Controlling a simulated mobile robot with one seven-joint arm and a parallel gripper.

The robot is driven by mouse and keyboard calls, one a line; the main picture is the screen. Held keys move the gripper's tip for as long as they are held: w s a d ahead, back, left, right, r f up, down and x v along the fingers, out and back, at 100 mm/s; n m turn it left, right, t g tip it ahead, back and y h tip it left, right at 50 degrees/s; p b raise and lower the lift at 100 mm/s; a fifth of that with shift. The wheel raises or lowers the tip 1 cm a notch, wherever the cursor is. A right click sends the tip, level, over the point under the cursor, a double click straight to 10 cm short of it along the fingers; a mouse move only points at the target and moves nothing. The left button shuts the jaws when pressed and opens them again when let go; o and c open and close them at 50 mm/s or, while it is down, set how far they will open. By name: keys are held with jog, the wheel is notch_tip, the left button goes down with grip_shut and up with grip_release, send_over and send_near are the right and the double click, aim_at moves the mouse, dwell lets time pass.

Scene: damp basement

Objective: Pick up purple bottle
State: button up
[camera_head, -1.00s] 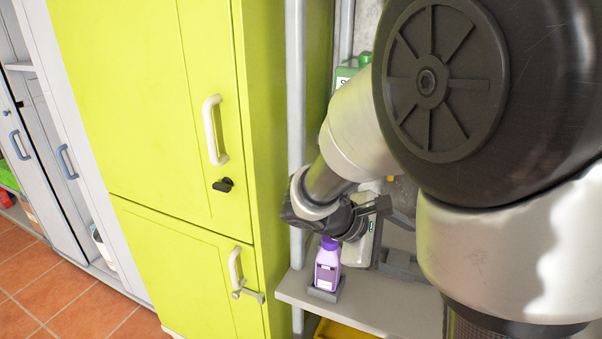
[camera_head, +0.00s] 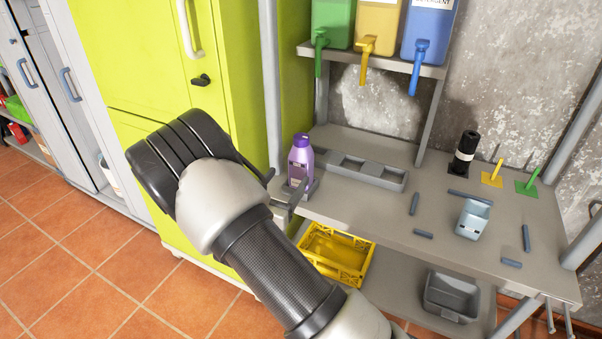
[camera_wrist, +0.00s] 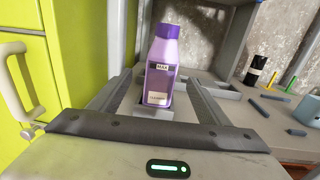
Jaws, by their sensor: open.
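The purple bottle (camera_head: 301,165) with a darker purple cap stands upright at the left end of the grey workbench (camera_head: 375,215). Its base is in a small grey holder. In the wrist view the bottle (camera_wrist: 161,75) faces me with a pale label and stands upright between the lines of my two fingers. My gripper (camera_head: 287,191) is open, low and level at the bench's left edge, with its fingers pointing at the bottle. In the wrist view my gripper (camera_wrist: 157,88) has a finger on each side of the bottle's lower part. I cannot tell whether either finger touches it.
A grey compartment tray (camera_head: 367,171) lies right of the bottle. A black bottle (camera_head: 463,153), a light-blue container (camera_head: 473,219) and several small bars lie farther right. A green cabinet (camera_head: 150,60) stands close on the left. A yellow crate (camera_head: 337,253) sits below the bench.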

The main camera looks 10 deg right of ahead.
aim_at(306, 152)
jog(key=b+x, duration=0.1)
jog(key=x, duration=1.3)
jog(key=shift+d, duration=0.15)
jog(key=c, duration=1.3)
jog(key=shift+c, duration=0.5)
jog(key=shift+r, duration=0.3)
notch_tip(306, 152, up, 9)
jog(key=p, duration=0.1)
jog(key=s+f+m+g+h, duration=0.2)
jog(key=s+m+g+h, duration=0.25)
jog(key=s, duration=2.05)
notch_tip(306, 152, up, 7)
jog(key=n+t+y+p, duration=0.5)
jog(key=p, duration=1)
jog(key=shift+w+a+r, duration=0.2)
jog(key=shift+w+a, duration=0.1)
